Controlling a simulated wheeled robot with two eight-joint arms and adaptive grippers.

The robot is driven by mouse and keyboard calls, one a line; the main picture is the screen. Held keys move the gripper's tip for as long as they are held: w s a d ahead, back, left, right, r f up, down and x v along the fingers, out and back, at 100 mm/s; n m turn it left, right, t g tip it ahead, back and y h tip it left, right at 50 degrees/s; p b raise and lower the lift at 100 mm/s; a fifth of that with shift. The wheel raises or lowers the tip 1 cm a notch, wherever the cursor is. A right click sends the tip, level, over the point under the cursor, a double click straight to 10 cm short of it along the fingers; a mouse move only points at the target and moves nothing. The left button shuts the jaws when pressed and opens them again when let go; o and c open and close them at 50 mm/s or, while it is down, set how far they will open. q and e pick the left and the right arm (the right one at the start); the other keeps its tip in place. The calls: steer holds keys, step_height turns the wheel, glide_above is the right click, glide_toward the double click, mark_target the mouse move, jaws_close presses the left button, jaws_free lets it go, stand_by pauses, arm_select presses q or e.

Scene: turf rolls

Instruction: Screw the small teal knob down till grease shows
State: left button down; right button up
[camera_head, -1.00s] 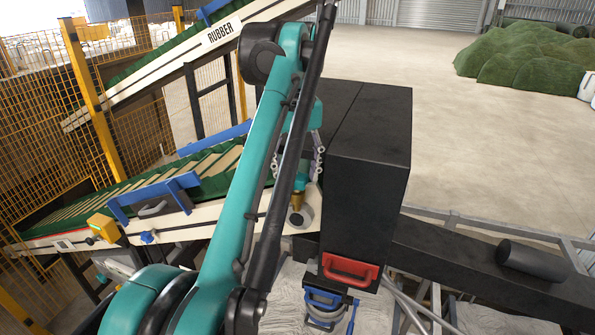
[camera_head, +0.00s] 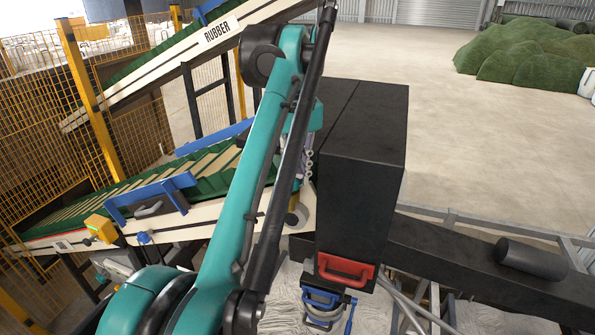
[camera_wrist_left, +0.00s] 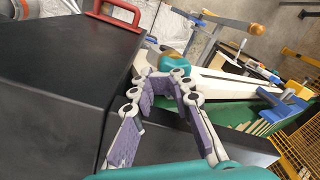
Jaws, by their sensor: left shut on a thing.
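The small teal knob (camera_wrist_left: 172,67) shows in the left wrist view at the fingertips, with a brass-coloured part (camera_wrist_left: 182,49) at its far side. The fingers of my left gripper (camera_wrist_left: 165,80), jointed with purple pads, bend inward and close on the knob at their tips. In the head view, my left gripper (camera_head: 308,163) is mostly behind my teal arm, and the knob is hidden there. A grey round end (camera_head: 301,215) shows below it on the cream conveyor side. I cannot make out any grease. My right gripper is not in view.
A tall black box (camera_head: 362,170) with a red handle (camera_head: 346,271) stands close to the right of my gripper. A blue bracket (camera_head: 150,199) and green belt conveyor (camera_head: 205,172) lie to the left. Yellow mesh fencing (camera_head: 95,100) stands farther left.

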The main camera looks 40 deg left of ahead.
arm_select(q)
steer(key=m, duration=0.4)
steer(key=shift+s+a+r, duration=0.15)
steer(key=shift+s+a, duration=0.05)
steer(key=shift+s, duration=0.2)
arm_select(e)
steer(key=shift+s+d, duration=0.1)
arm_select(q)
steer(key=c, duration=1.5)
jaws_free()
steer(key=shift+a, duration=0.1)
steer(key=shift+c, duration=0.2)
steer(key=o, duration=0.3)
steer(key=shift+s+a, duration=0.3)
steer(key=shift+a, duration=0.05)
steer(key=shift+o, duration=0.2)
steer(key=shift+s+a, duration=0.15)
steer(key=shift+a, duration=0.2)
steer(key=shift+w+d+m, duration=0.2)
steer(key=shift+d+m, duration=0.1)
steer(key=shift+d, duration=0.05)
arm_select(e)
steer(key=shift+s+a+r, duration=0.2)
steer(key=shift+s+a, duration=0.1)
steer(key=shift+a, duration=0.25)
arm_select(q)
steer(key=shift+d, duration=0.1)
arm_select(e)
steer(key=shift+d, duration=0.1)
